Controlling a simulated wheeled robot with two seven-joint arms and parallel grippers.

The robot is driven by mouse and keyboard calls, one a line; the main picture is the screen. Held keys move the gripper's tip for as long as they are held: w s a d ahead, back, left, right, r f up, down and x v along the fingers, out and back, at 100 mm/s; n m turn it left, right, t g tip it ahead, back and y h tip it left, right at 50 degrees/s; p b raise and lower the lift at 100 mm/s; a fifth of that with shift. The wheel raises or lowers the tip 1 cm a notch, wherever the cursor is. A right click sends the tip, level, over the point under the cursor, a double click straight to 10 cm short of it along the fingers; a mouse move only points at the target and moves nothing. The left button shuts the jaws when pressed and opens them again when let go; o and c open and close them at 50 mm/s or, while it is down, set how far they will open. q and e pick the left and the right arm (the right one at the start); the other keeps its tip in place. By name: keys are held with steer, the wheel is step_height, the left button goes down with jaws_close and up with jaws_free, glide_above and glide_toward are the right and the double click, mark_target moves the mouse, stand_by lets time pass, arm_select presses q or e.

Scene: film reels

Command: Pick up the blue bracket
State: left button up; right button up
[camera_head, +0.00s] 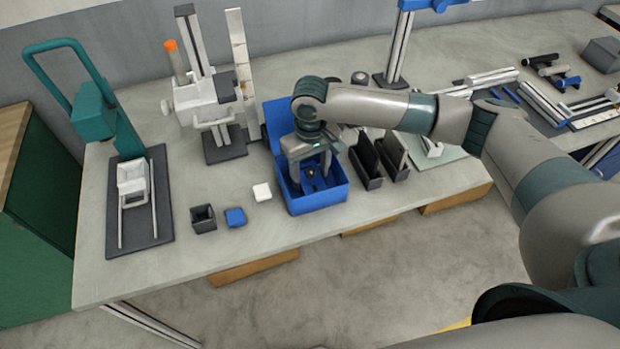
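My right gripper (311,170) points down into an open blue box (318,203) on the grey workbench. Its two fingers are spread apart and reach inside the box walls. A small dark piece (309,173) shows low in the box between the fingers, and I see no finger touching it. I cannot tell whether it is part of the blue bracket, as the gripper and box walls hide much of the inside. A small blue block (235,217) lies on the bench left of the box. My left gripper is out of view.
A white block (262,192) and a dark open cup (203,218) sit left of the box. Black upright holders (367,164) stand close on its right. A teal press (97,108) and a grey stand (218,125) rise further left. The bench's front edge is near.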

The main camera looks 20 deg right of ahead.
steer(key=c, duration=0.8)
steer(key=shift+r, duration=0.15)
step_height(320, 180, up, 10)
steer(key=b, duration=0.2)
steer(key=shift+b, duration=0.3)
steer(key=shift+c, duration=0.3)
steer(key=shift+s, duration=0.1)
